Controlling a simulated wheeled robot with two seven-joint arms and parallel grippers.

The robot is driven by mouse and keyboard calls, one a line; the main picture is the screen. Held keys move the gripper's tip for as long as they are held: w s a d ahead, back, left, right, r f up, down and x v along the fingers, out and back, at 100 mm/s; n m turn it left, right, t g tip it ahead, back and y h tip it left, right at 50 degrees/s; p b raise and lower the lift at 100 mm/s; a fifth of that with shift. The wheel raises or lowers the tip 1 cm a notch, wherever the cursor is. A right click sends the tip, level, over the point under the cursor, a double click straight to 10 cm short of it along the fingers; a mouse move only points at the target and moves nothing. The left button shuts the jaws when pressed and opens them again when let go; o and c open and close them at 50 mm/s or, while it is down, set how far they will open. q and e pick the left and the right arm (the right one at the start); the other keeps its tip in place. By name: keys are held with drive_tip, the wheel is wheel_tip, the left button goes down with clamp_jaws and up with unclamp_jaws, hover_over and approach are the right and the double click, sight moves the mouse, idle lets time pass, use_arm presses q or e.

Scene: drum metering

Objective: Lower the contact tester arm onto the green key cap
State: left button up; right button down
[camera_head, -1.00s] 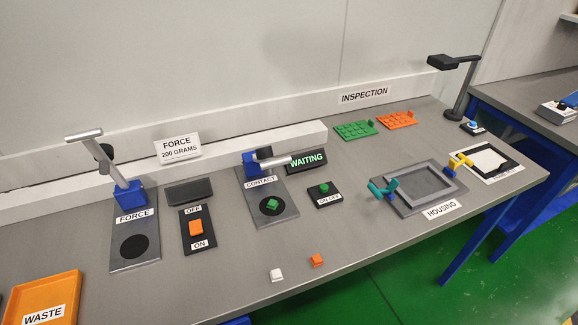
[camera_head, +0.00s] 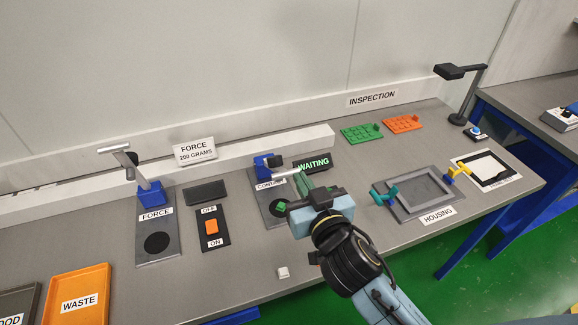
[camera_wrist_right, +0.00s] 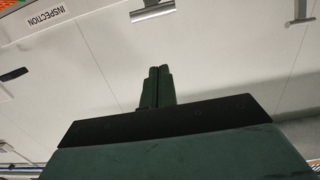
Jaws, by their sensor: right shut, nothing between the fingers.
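The contact tester has a blue mount (camera_head: 262,164) on a grey plate, near the middle of the bench in the head view. Its light grey arm (camera_head: 286,173) reaches right from the mount and is raised above the plate. My left gripper is not in view.
The WAITING display (camera_head: 313,163) stands behind my gripper. The force tester (camera_head: 150,190) and orange switch (camera_head: 212,227) are to the left. The housing fixture (camera_head: 388,205) is to the right. A white cap (camera_head: 283,272) lies near the front edge.

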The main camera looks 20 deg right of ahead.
drive_tip(key=p, duration=0.2)
hover_over(289, 172)
drive_tip(key=shift+w+a+f, duration=0.25)
drive_tip(key=shift+f, duration=0.05)
drive_tip(key=shift+s+f+b, duration=0.15)
drive_tip(key=shift+s+f, duration=0.15)
drive_tip(key=shift+f, duration=0.35)
drive_tip(key=shift+s+f+b, duration=0.2)
drive_tip(key=shift+s+f, duration=0.1)
drive_tip(key=shift+f, duration=0.35)
drive_tip(key=shift+s+f+b, duration=0.15)
drive_tip(key=shift+s+f, duration=0.15)
drive_tip(key=shift+f, duration=0.35)
